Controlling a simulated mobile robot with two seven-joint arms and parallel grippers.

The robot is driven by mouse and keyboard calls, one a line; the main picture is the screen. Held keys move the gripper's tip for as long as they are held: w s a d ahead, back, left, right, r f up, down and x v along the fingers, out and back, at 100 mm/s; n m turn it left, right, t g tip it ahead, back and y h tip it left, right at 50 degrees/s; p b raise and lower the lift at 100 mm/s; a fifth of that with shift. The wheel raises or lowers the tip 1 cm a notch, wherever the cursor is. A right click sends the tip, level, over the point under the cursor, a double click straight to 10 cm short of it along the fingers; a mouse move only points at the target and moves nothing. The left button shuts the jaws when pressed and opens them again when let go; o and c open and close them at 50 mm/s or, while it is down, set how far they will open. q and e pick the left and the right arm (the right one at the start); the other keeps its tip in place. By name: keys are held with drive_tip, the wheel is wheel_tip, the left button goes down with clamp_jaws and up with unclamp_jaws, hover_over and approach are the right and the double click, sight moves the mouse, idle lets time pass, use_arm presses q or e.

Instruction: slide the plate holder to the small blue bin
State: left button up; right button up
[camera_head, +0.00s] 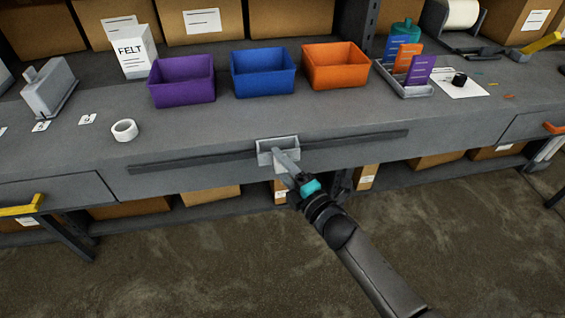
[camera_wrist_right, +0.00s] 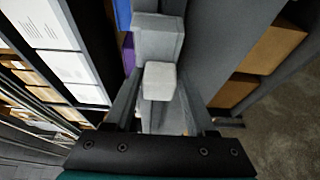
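The plate holder (camera_head: 265,154) is a light grey, open-topped box on a dark rail (camera_head: 205,158) along the bench's front edge. It stands below the blue bin (camera_head: 263,83), near that bin's right half. My right gripper (camera_head: 287,161) is at the holder's front. In the right wrist view its fingers (camera_wrist_right: 160,95) lie close on both sides of a pale block (camera_wrist_right: 160,80) on the holder (camera_wrist_right: 158,38) and look shut on it. The contact faces are partly hidden. The blue bin stands upright on the bench and looks empty. My left gripper is not in view.
A purple bin (camera_head: 182,90) and an orange bin (camera_head: 335,75) flank the blue one. A white tape roll (camera_head: 125,130) lies at left. A grey tray (camera_head: 410,91) with coloured cards stands at right. The rail is clear on both sides of the holder.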

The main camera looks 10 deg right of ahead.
drive_tip(key=shift+o, duration=1.4)
drive_tip(key=shift+f, duration=0.1)
drive_tip(key=p+v, duration=0.1)
drive_tip(key=v, duration=1.4)
drive_tip(key=shift+s, duration=0.15)
drive_tip(key=s+d+f+m+g+h, duration=0.2)
drive_tip(key=s+f+m, duration=0.2)
drive_tip(key=f, duration=0.5)
drive_tip(key=s+d+f+m+g+h, duration=0.25)
drive_tip(key=f+m, duration=0.25)
drive_tip(key=f, duration=0.4)
drive_tip(key=s+d+f+m+g+h, duration=0.1)
drive_tip(key=s+f+m+g+h, duration=0.2)
drive_tip(key=f, duration=0.7)
drive_tip(key=s+f+m+g, duration=0.4)
drive_tip(key=s+f, duration=0.1)
drive_tip(key=s, duration=0.6)
drive_tip(key=s+f+m+g, duration=0.4)
drive_tip(key=s+f, duration=0.2)
drive_tip(key=s, duration=0.6)
drive_tip(key=shift+s+a+f+m, duration=0.2)
drive_tip(key=shift+s+f+m, duration=0.05)
drive_tip(key=shift+m, duration=0.05)
